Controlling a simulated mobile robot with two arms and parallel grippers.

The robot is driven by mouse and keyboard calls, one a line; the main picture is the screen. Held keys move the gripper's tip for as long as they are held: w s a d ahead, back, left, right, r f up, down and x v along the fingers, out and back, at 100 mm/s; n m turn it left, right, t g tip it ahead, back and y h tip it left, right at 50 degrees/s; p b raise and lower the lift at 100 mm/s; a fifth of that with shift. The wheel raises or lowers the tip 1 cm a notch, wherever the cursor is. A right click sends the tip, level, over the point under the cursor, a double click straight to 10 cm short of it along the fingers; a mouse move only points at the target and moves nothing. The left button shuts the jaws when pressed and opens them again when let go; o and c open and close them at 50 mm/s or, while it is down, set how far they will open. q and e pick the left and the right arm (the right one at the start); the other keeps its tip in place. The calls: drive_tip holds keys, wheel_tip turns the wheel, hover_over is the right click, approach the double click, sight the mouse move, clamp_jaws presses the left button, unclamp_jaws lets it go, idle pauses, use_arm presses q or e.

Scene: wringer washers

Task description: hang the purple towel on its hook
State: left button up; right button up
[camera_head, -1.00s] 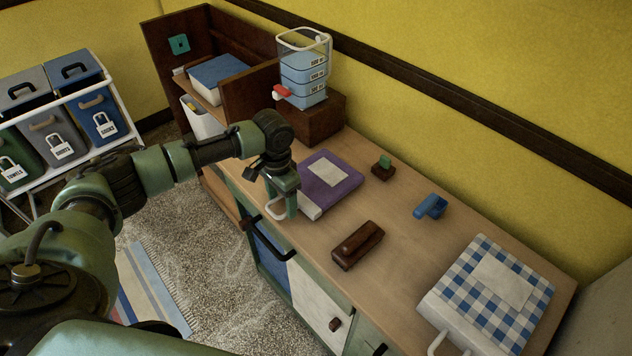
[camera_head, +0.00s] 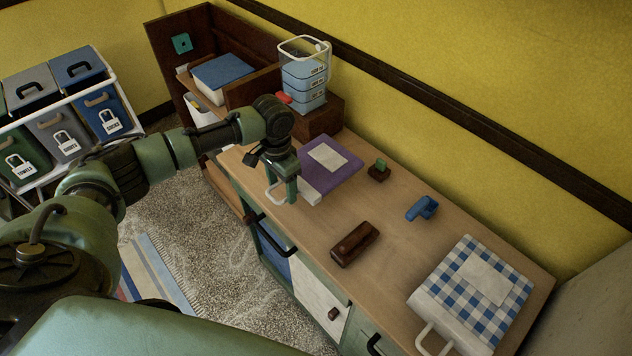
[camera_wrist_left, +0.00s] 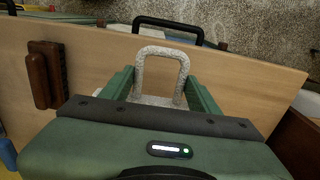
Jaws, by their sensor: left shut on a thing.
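The purple towel (camera_head: 338,172) is a flat folded block with a pale label on top and a white loop handle (camera_head: 272,193) at its front left. My left gripper (camera_head: 284,196) is shut at this handle, at the counter's front edge. In the left wrist view the white loop (camera_wrist_left: 160,62) stands between the two green fingers (camera_wrist_left: 160,92). I cannot tell whether the towel touches the counter. A small teal plate (camera_head: 181,43) is on the brown side panel at the back left; I cannot tell if it is the hook. My right gripper is not in view.
On the counter (camera_head: 300,232) are a dark brown block (camera_head: 354,244), a small green-topped block (camera_head: 379,170), a blue piece (camera_head: 422,208) and a checked folded cloth (camera_head: 478,285). A clear stacked container (camera_head: 304,75) stands behind the towel. Labelled bins (camera_head: 58,115) stand at left.

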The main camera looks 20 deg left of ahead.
use_arm(q)
wheel_tip(320, 180, up, 21)
drive_tip(key=p, duration=0.3)
idle(1.6)
idle(0.7)
